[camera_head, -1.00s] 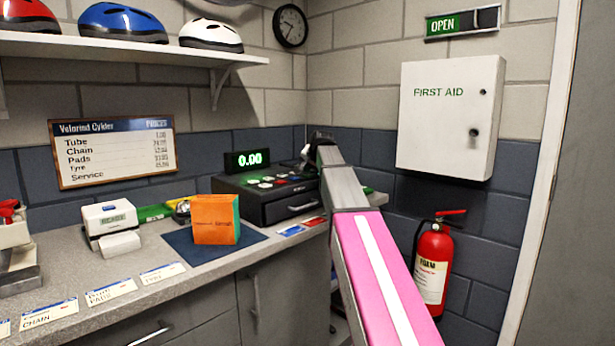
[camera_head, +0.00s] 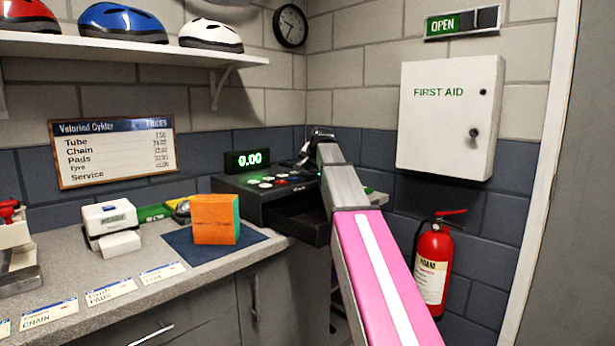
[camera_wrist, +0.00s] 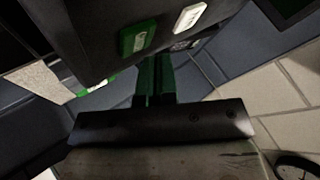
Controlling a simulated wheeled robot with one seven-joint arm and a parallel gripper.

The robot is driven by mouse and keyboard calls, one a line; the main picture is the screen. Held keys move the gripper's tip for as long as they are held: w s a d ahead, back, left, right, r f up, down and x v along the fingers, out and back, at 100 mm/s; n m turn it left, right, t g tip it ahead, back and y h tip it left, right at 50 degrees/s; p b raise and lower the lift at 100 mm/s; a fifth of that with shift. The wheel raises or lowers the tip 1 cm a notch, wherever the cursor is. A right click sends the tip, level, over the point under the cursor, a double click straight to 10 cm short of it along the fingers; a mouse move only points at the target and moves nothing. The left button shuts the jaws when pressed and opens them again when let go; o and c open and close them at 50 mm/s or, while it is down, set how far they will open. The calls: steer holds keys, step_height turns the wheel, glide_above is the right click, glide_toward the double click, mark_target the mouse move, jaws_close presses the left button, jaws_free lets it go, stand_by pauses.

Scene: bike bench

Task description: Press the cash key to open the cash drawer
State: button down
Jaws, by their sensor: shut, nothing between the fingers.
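The black cash till (camera_head: 240,195) stands on the counter, with several coloured keys on its sloped top and a green display (camera_head: 247,160) reading 0.00. Its cash drawer (camera_head: 302,228) is slid out at the front, with its dark inside showing. My gripper (camera_head: 303,162) is over the till's back right part, small and partly hidden by my arm. In the wrist view my shut, empty gripper (camera_wrist: 154,62) is beside a green key (camera_wrist: 137,37) and a white key (camera_wrist: 188,18). I cannot tell whether the fingertips touch a key or which one is the cash key.
An orange and teal box (camera_head: 214,219) sits on a blue mat (camera_head: 180,245) left of the till. A white card machine (camera_head: 110,220) stands farther left. A first aid cabinet (camera_head: 450,118) and a red fire extinguisher (camera_head: 434,265) are on the right.

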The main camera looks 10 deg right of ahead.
mark_target(309, 175)
steer(key=shift+r, duration=3.05)
